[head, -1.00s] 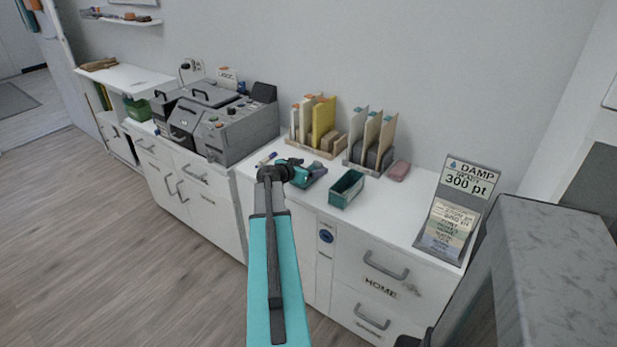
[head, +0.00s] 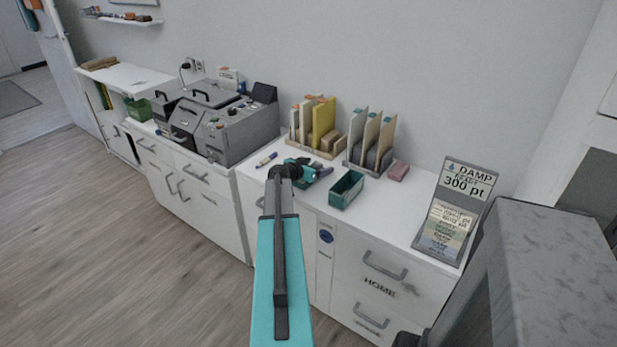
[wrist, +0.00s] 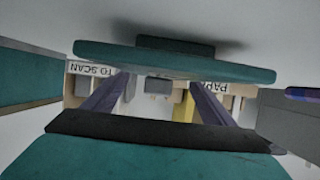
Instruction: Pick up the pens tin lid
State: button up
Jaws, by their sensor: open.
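The teal pens tin lid (wrist: 95,57) spans the upper part of the wrist view, which looks upside down, with the desk at the top. A dark block shows against its desk side, and a small grey block shows between my fingers. My gripper (wrist: 160,88) is open; its two dark purple fingers reach toward the lid, one each side of the grey block. Contact is unclear. In the head view my gripper (head: 293,171) is over the lid and hides most of it. The open teal tin (head: 346,190) stands just right.
A pen (head: 266,160) lies left of my gripper. Two file racks (head: 318,128) (head: 372,145) stand behind, against the wall. A pink block (head: 398,171) and a sign stand (head: 452,212) are to the right. A grey machine (head: 225,130) stands left. The front right desktop is clear.

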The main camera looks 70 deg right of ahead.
jog(key=shift+c, duration=0.4)
jog(key=c, duration=1.1)
jog(key=shift+r, duration=0.1)
jog(key=shift+r+b, duration=0.7)
jog(key=shift+r, duration=4.25)
